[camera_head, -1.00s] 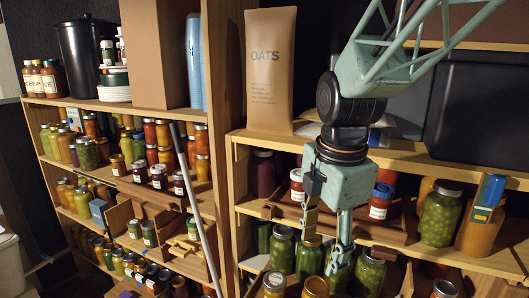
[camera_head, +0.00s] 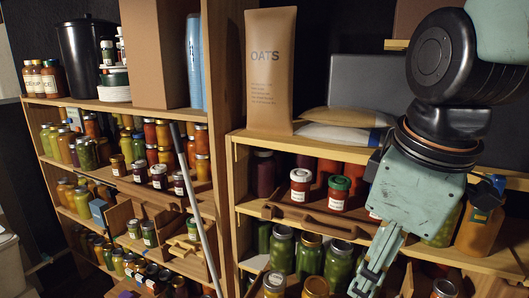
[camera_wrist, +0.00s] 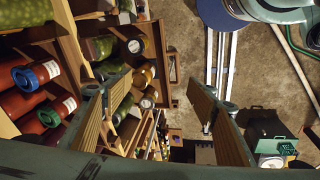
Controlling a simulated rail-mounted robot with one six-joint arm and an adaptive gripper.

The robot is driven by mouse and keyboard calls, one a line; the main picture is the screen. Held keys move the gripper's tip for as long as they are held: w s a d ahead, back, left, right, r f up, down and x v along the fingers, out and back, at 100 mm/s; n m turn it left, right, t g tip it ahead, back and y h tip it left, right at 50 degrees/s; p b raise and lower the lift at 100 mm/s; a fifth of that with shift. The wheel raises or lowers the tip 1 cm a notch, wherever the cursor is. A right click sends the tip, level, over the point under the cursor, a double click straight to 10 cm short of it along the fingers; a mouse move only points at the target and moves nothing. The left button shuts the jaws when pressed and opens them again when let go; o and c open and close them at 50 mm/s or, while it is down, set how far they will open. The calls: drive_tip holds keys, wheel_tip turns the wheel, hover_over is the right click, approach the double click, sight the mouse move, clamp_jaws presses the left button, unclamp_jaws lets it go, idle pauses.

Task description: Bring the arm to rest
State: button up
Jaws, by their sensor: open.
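My gripper (camera_head: 372,268) is at the right of the head view, in front of the right shelving unit, pointing down. Its two fingers stand apart in the wrist view (camera_wrist: 160,110), with nothing held between them. In the head view, the finger tips reach the level of the green jars on the lower shelf. The gripper and wrist hide part of the right shelf and some jars behind them.
Small red-filled jars (camera_head: 337,192) sit in a wooden carrier (camera_head: 300,217). Green jars (camera_head: 283,250) stand below. The wrist view shows bare floor (camera_wrist: 185,35).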

drive_tip(key=s+d+r+m+t, duration=0.1)
drive_tip(key=s+d+m, duration=0.1)
drive_tip(key=s+m, duration=0.8)
drive_tip(key=shift+s+d+r, duration=0.2)
drive_tip(key=shift+s+d, duration=0.15)
drive_tip(key=shift+s, duration=0.2)
